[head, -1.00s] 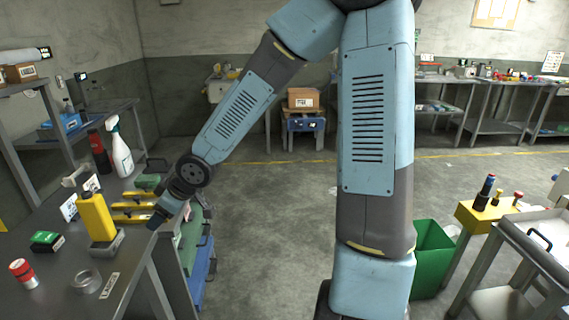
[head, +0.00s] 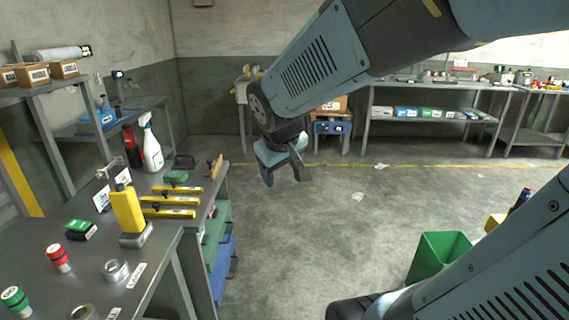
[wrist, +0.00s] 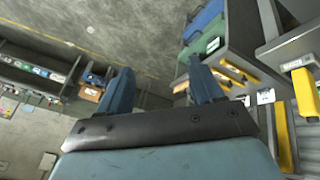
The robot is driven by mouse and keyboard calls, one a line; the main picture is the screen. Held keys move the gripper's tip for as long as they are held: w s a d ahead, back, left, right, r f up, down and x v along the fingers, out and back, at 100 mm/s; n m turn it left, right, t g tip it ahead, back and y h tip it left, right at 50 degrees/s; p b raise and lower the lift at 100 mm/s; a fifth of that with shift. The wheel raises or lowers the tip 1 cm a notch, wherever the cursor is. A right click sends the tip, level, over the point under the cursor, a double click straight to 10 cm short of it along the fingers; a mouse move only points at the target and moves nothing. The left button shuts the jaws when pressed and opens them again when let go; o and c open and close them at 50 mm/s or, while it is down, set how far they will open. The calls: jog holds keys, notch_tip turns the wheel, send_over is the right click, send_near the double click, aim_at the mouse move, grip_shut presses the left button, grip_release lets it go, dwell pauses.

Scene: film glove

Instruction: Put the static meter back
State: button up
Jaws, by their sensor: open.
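A yellow upright device (head: 127,208), which looks like the static meter, stands in a grey cradle (head: 137,237) on the metal bench at the left. It seems upright; its fit in the cradle is too small to judge. In the wrist view a yellow device (wrist: 305,92), likely the same one, is at the right edge. My gripper (head: 284,176) is open and empty. It hangs over the floor, to the right of the bench and well apart from the yellow device. Its two blue fingers (wrist: 160,75) show spread in the wrist view, with nothing between them.
The bench (head: 50,275) also holds yellow-handled bars (head: 170,200), a white spray bottle (head: 152,148), tape rolls (head: 115,270) and small red and green cans. A green bin (head: 437,256) stands on the floor at the right. The floor between is open.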

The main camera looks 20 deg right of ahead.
jog(key=s+d+r+m+y, duration=0.2)
jog(key=s+r, duration=0.3)
jog(key=s, duration=0.5)
jog(key=shift+d+m, duration=0.4)
jog(key=shift+m, duration=0.1)
jog(key=shift+s, duration=0.1)
dwell(0.5)
